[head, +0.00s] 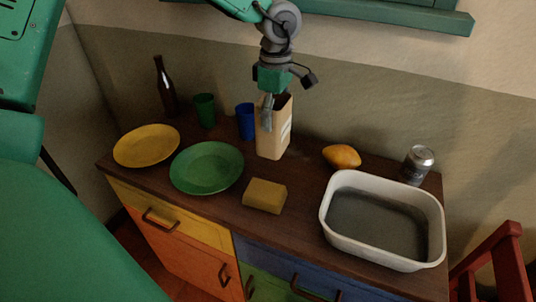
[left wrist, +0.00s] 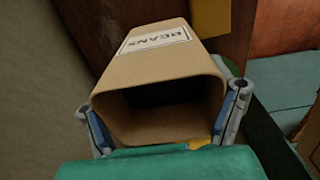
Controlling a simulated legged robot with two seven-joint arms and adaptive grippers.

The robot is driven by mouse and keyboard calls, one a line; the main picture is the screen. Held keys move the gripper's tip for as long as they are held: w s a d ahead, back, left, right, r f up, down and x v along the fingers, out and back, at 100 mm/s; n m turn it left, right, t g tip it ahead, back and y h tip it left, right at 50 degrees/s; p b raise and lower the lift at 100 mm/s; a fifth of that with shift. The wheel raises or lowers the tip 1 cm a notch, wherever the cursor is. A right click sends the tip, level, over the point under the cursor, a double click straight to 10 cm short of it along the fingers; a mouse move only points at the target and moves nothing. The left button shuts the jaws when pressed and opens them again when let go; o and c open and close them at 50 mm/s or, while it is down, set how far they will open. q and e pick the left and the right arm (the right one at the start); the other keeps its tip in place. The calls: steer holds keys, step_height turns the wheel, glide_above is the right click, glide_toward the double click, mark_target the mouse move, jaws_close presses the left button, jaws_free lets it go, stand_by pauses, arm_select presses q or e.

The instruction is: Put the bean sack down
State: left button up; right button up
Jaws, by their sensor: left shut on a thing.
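The bean sack (head: 273,140) is a tan, open-topped paper bag near the back of the wooden counter, upright or nearly so. My left gripper (head: 268,108) comes down from above and is shut on its upper part. In the left wrist view the sack (left wrist: 155,65) shows its "BEANS" label and dark open mouth, with the fingers of my left gripper (left wrist: 164,112) on both sides. Its bottom appears at or close to the counter top; I cannot tell whether it touches. My right gripper is not in view.
On the counter (head: 215,207) stand a blue cup (head: 245,121), a green cup (head: 205,110), a dark bottle (head: 165,87), yellow (head: 146,145) and green plates (head: 206,167), a yellow block (head: 265,196), an orange fruit (head: 342,156), a can (head: 418,164) and a white basin (head: 336,228).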

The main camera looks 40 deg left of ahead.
mark_target(273, 143)
arm_select(q)
steer(key=f, duration=0.4)
steer(key=shift+a+f, duration=0.35)
steer(key=shift+a, duration=0.05)
steer(key=shift+d+f, duration=0.25)
steer(key=shift+f, duration=0.75)
steer(key=shift+d+f, duration=0.25)
steer(key=shift+f, duration=0.7)
steer(key=shift+a, duration=0.15)
steer(key=o, duration=1.6)
steer(key=shift+a+f, duration=0.15)
